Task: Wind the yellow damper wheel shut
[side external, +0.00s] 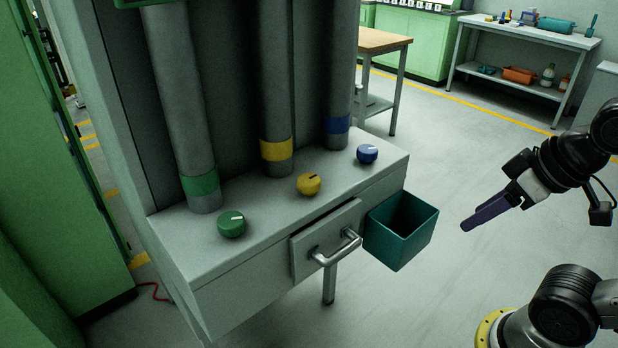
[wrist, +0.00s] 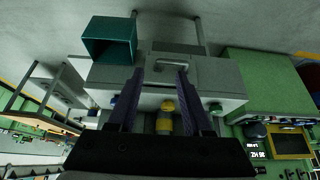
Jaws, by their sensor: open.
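The yellow damper wheel (side external: 308,184) is a small round knob with a line mark on its top. It sits on the grey cabinet's top ledge (side external: 255,222), in front of the yellow-banded pipe (side external: 276,150). My gripper (side external: 470,225) is to the right of the cabinet in the side view, well apart from the wheel. In the wrist view my gripper (wrist: 160,71) is open with nothing between its fingers. The yellow wheel (wrist: 168,106) shows there beyond the fingers, between them in the picture.
A green knob (side external: 231,224) and a blue knob (side external: 367,154) flank the yellow wheel. A drawer with a metal handle (side external: 337,248) and a teal open bin (side external: 402,230) are on the cabinet's front. Pipes rise behind the knobs. Floor between cabinet and arm is clear.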

